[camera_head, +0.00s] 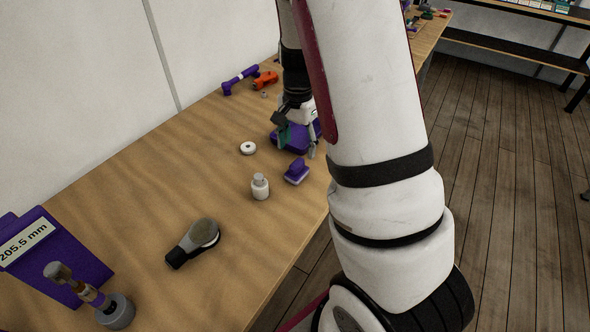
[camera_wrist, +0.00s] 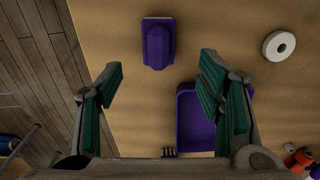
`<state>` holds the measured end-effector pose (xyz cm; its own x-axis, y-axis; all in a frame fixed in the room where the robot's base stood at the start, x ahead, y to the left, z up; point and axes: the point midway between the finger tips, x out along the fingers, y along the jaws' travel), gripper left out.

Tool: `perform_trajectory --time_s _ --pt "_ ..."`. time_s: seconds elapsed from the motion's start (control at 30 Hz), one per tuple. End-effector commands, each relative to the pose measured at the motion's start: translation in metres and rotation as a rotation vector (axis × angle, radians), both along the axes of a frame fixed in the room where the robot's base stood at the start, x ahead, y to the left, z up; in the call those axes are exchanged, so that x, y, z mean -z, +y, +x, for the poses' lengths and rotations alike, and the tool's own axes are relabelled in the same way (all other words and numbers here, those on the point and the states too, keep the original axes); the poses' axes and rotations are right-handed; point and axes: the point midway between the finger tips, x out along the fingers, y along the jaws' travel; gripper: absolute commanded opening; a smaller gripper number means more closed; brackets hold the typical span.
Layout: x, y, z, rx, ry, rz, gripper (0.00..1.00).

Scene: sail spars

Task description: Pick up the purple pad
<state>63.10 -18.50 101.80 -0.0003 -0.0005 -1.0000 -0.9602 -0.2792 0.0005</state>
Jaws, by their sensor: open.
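The purple pad (camera_head: 296,172) is a small block with a raised purple grip and a paler base, resting on the wooden table near its right edge. In the wrist view the pad (camera_wrist: 158,43) lies ahead of my gripper (camera_wrist: 160,72), roughly centred between the two fingertips but beyond them. My gripper (camera_head: 297,139) is open and empty, with green-lined fingers. In the head view it hangs over or beside a purple tray (camera_head: 284,139), just behind the pad. The tray also shows in the wrist view (camera_wrist: 187,139), partly hidden by the right finger.
A white ring (camera_head: 248,148) lies left of the tray. A small white bottle (camera_head: 260,187) stands close to the pad. A round-headed brush-like tool (camera_head: 197,240) lies nearer the front. Purple (camera_head: 238,80) and orange (camera_head: 265,80) tools lie farther back. The table edge is close on the pad's right.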

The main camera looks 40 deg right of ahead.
Motion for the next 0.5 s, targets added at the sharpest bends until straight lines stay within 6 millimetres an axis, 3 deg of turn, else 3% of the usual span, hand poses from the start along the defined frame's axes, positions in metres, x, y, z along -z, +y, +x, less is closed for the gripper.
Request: perform_trajectory --time_s 0.1,0.37,0.5 --pt "0.019 0.0 -0.001 0.001 0.004 0.002 0.61" --pt "0.036 0.001 -0.002 0.0 0.001 0.001 0.61" --pt "0.055 0.004 -0.005 0.0 0.005 0.002 0.61"
